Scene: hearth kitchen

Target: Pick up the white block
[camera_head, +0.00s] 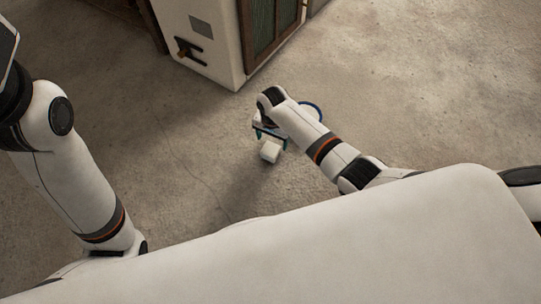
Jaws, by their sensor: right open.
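The white block (270,151) is a small pale block on the concrete floor near the middle of the head view. My right gripper (268,139) is open right by it, with its teal-tipped fingers at the block's upper side in the picture. I cannot tell whether the fingers touch the block or hang above it. My right forearm hides part of the gripper. My left arm shows at the left edge, but its gripper is out of view.
A blue ring-shaped object (314,108) shows partly behind my right forearm. A white cabinet (212,45) with a dark handle and a green-paned, wood-framed front stands at the top. The floor (165,130) left of the block is clear.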

